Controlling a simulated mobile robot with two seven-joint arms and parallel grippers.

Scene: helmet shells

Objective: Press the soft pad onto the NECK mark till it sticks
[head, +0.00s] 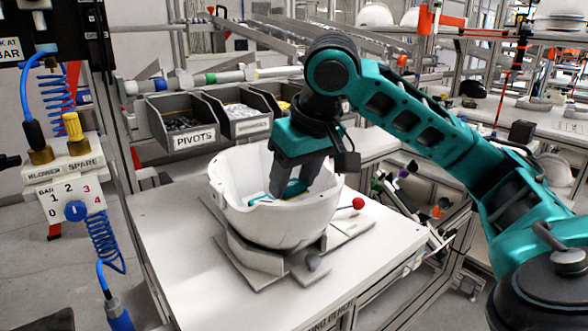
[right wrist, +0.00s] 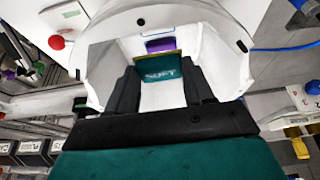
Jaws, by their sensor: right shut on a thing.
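The white helmet shell (head: 230,205) sits open side up in a grey holder on the white bench; it fills much of the right wrist view (right wrist: 215,55). My right gripper (head: 288,190) reaches down into the shell from above. In the right wrist view its two dark fingers are shut on the teal soft pad (right wrist: 163,68), marked SOFT, with a yellowish edge. A purple patch (right wrist: 159,45) shows on the shell just beyond the pad's edge. I cannot read a NECK mark, nor tell whether the pad touches the shell. My left gripper is not in view.
The holder (head: 250,255) has a red knob (head: 358,203) at its right. Grey parts bins (head: 185,120), one labelled PIVOTS, stand behind the bench. A pneumatic panel (head: 70,190) with blue coiled hoses stands at the left. The bench's front left is clear.

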